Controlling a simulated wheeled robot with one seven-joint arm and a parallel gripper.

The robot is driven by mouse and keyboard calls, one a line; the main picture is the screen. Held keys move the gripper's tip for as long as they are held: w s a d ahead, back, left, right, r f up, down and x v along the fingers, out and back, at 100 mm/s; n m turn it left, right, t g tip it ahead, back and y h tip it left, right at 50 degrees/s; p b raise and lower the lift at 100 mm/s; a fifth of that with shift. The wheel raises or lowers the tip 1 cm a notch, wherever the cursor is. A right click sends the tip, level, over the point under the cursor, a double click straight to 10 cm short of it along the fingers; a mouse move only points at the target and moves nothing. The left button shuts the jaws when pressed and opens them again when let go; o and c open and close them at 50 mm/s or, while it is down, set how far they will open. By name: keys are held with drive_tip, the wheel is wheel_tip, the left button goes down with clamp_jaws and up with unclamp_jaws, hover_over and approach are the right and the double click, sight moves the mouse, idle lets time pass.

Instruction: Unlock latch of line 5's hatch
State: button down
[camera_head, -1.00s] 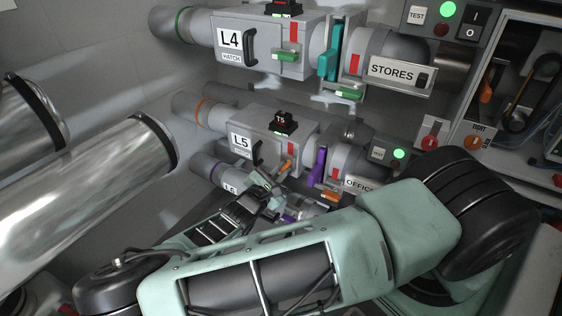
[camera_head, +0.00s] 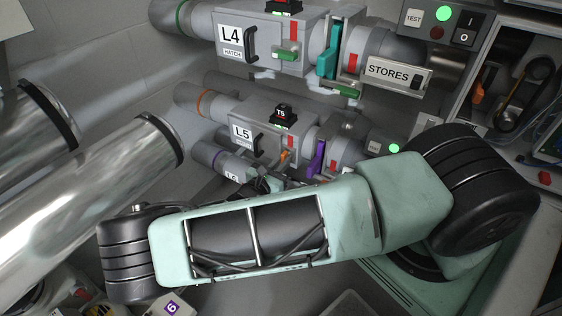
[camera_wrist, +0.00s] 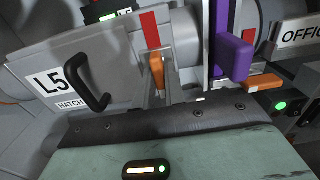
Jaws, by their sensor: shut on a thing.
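Line 5's hatch (camera_head: 250,140) is a grey box with an L5 label and a black handle. It also shows in the wrist view (camera_wrist: 75,60), with its lid seated against the box. Its orange latch (camera_wrist: 156,72) stands roughly upright below a red stripe on the hatch's right part. The latch also shows small in the head view (camera_head: 285,156). My gripper (camera_wrist: 160,92) is shut on the latch's lower part, with thin grey fingers on either side of it. In the head view my own arm hides most of the gripper.
A purple gate lever (camera_wrist: 232,50) and a second orange handle (camera_wrist: 250,83) stand just right of the latch. Line 4's hatch (camera_head: 255,40) is above, and line 6's pipe (camera_head: 225,165) is close below. Large shiny pipes (camera_head: 90,185) fill the left.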

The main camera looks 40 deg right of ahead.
drive_tip(key=shift+f, duration=0.15)
drive_tip(key=c, duration=1.5)
unclamp_jaws()
drive_tip(key=shift+o, duration=0.2)
drive_tip(key=b+v, duration=0.1)
drive_tip(key=v, duration=1.6)
drive_tip(key=shift+a, duration=0.25)
drive_tip(key=shift+s, duration=0.1)
